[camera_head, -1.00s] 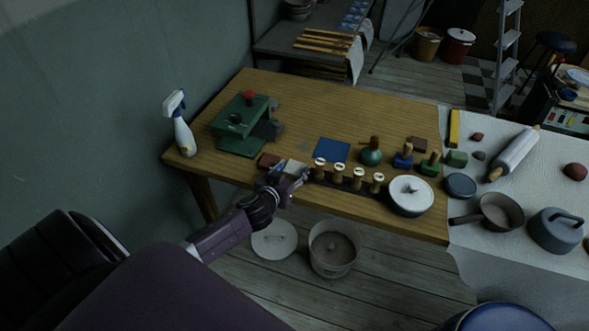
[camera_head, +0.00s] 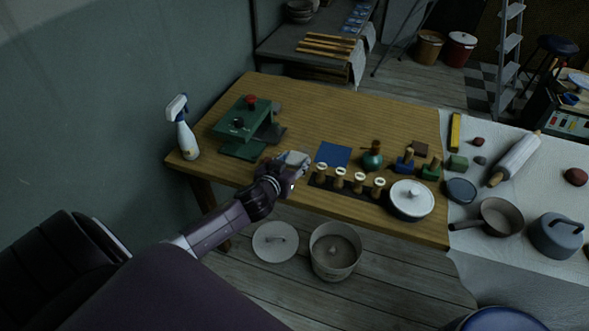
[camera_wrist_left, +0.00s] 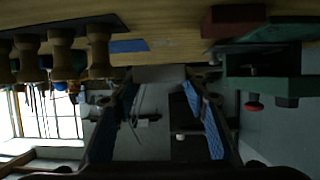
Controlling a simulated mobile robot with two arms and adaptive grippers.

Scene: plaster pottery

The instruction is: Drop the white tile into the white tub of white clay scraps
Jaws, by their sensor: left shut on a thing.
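The white tile (camera_head: 296,157) is between the fingertips of my left gripper (camera_head: 282,168), at the front edge of the wooden table. In the left wrist view the pale tile (camera_wrist_left: 160,73) lies between the two blue-padded fingers (camera_wrist_left: 165,95), which are shut on it. I cannot tell how far it is above the tabletop. The white tub (camera_head: 317,258) stands open on the floor in front of the table, with greyish scraps inside. It is below and to the right of the gripper. My right gripper is not in view.
A round white lid (camera_head: 275,240) lies on the floor left of the tub. A green press (camera_head: 243,128) and a spray bottle (camera_head: 184,135) are at the left.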

